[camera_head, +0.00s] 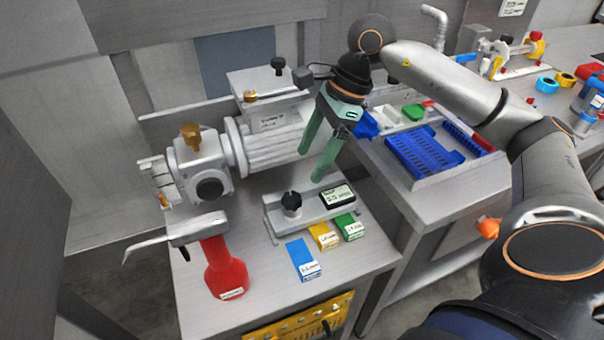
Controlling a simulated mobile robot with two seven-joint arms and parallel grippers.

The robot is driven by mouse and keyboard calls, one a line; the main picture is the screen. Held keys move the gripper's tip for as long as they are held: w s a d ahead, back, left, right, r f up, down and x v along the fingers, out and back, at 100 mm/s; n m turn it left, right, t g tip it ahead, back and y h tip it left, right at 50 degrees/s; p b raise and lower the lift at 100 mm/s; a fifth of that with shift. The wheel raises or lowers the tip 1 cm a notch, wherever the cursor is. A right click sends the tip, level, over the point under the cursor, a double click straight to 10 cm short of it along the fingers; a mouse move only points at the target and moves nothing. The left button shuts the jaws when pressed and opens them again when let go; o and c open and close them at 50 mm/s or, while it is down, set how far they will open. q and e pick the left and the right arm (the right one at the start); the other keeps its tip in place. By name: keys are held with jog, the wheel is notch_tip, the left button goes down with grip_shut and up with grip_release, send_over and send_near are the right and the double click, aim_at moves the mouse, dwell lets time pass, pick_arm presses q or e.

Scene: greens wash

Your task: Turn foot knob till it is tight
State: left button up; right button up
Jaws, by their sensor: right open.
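My right gripper (311,165) has two green fingers pointing down, spread apart and empty. It hangs in front of the right end of the grey ribbed motor (270,147). A black knob (291,202) stands on a metal fixture with a small display (337,196), below and left of the fingertips. Another black knob (278,65) is on the metal block behind the motor, with a dark knob (302,77) to its right. A brass knob (190,133) tops the housing at left. I cannot tell which is the foot knob. My left gripper is out of view.
Blue (302,257), yellow (323,236) and green (349,227) boxes lie before the fixture. A blue crate (425,160) sits on the right-hand bench. Bare bench top (270,290) is at front.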

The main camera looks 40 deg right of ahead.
jog(key=v, duration=0.3)
dwell(0.6)
